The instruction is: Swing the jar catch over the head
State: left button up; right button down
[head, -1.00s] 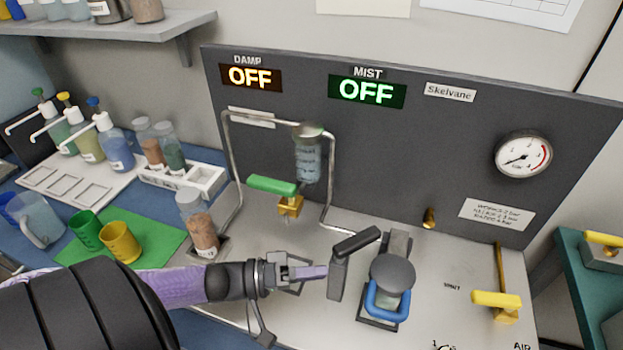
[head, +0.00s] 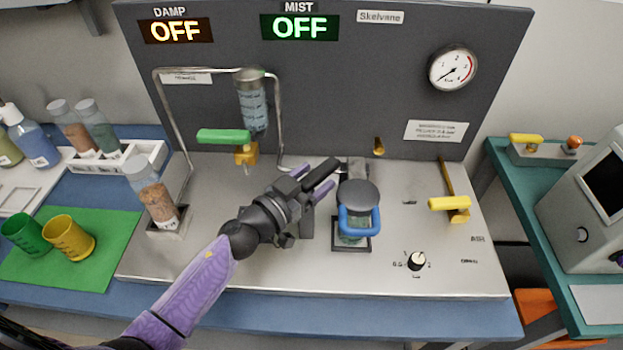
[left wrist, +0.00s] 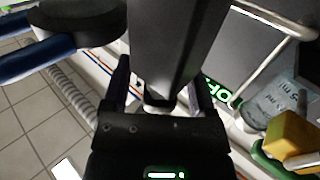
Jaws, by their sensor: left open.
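The jar catch is a dark grey post with a black bar handle (head: 322,174), standing just left of the head. The head (head: 358,196) is a round dark cap with a blue loop handle (head: 358,222), seated on a jar in a square holder. My left gripper (head: 312,184) is open, its purple fingers on either side of the catch. In the left wrist view the dark catch (left wrist: 172,45) rises between the two fingers (left wrist: 160,95); contact cannot be made out. The head (left wrist: 82,14) shows there at upper left. My right gripper is out of view.
Left of the catch are a green-handled yellow valve (head: 224,137), a bent metal pipe and a jar of brown grains (head: 152,195). To the right are a yellow lever (head: 450,204) and a black knob (head: 417,261). The panel's front strip is clear.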

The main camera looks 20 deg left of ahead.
pick_arm(q)
grip_shut()
dwell(0.3)
dwell(1.1)
